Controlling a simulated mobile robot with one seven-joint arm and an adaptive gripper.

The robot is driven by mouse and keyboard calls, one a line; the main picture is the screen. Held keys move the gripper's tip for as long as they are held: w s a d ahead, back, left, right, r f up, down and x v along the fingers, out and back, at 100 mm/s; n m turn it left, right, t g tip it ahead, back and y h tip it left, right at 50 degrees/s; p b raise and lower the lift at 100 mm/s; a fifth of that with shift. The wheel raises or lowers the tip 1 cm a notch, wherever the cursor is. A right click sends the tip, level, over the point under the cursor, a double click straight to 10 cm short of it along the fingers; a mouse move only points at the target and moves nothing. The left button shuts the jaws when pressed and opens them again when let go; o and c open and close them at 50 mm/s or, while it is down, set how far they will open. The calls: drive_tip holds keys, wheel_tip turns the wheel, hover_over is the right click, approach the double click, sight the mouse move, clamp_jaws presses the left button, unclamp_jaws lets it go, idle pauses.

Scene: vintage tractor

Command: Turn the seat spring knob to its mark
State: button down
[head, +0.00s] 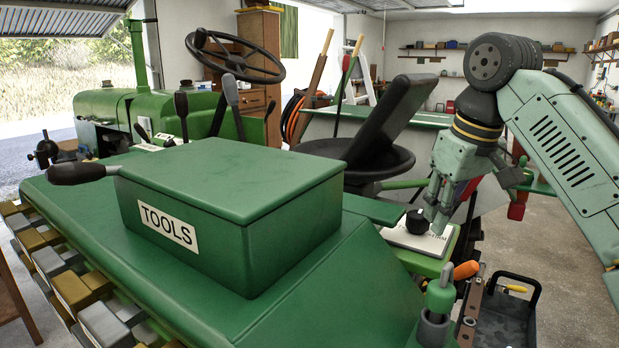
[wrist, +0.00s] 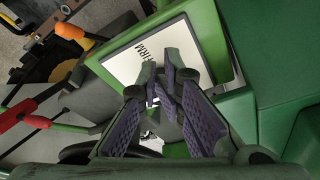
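The seat spring knob (head: 417,221) is a round black knob on a white plate (head: 400,239) beside the tractor seat. My gripper (head: 437,208) points down close by the knob's right side, its fingers overlapping the plate in the head view. In the wrist view my gripper (wrist: 161,84) shows two fingers with purple pads and a gap between them. A dark grey shape, seemingly the knob (wrist: 184,58), lies behind the fingertips. The plate (wrist: 125,65) carries the letters "FIRM". The knob's pointer and the mark are hidden or too small to read. Contact with the knob cannot be told.
A green TOOLS box (head: 220,210) stands left of the knob. The black seat (head: 372,160) is just behind it. An orange-handled tool (head: 466,270), a green post (head: 438,300) and a black tray (head: 508,305) are in front and right.

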drive_tip(key=shift+s+a+f, duration=0.2)
drive_tip(key=shift+s+a, duration=0.05)
drive_tip(key=shift+a, duration=0.8)
drive_tip(key=shift+s+r, duration=0.1)
drive_tip(key=shift+s, duration=0.25)
wheel_tip(320, 180, up, 6)
idle(0.6)
drive_tip(key=shift+s, duration=0.15)
